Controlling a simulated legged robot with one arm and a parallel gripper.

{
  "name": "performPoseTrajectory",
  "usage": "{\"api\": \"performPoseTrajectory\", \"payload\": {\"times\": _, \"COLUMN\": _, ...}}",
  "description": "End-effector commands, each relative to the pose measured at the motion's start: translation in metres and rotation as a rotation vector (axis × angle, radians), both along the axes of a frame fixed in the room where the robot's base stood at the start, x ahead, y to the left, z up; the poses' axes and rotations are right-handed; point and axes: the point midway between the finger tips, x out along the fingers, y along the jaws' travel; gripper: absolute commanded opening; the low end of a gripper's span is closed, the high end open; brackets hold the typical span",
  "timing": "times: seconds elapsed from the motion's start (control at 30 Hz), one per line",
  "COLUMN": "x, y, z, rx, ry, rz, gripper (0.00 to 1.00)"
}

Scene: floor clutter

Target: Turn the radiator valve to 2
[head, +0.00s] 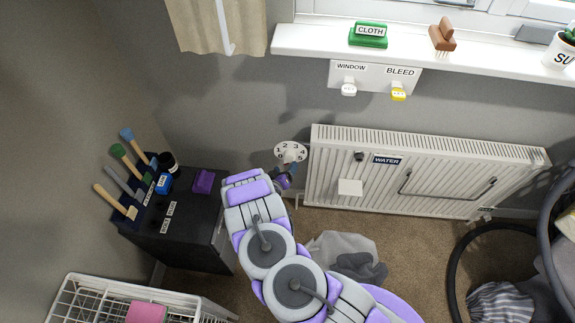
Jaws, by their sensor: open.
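The white radiator (420,180) is fixed to the grey wall under the sill. A round white dial (291,146) marked with 1, 2, 3 and 4 sits at its left end, with a pale valve knob (289,157) low on it. The knob's pointer setting is too small to tell. My purple and grey arm reaches up from the bottom. My gripper (287,176) is open just below the dial, and my own arm partly hides it. I cannot tell whether its fingers touch the knob.
A black cabinet (190,238) with brushes stands to the left. A white wire rack (85,290) is at bottom left. Grey cloth (345,248) lies on the carpet beside my arm. A black hoop (458,262) and laundry are at right. Labelled hooks (375,76) hang above the radiator.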

Motion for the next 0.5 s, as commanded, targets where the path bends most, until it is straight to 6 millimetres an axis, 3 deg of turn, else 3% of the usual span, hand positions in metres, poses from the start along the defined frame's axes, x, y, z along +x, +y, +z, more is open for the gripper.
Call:
{"api": "performPoseTrajectory", "payload": {"times": 0.2, "x": 0.028, "y": -0.006, "z": -0.01, "rx": 0.001, "ry": -0.003, "rz": 0.001, "gripper": 0.81}}
{"api": "performPoseTrajectory", "payload": {"times": 0.5, "x": 0.041, "y": -0.011, "z": -0.012, "rx": -0.001, "ry": -0.004, "rz": 0.001, "gripper": 0.81}}
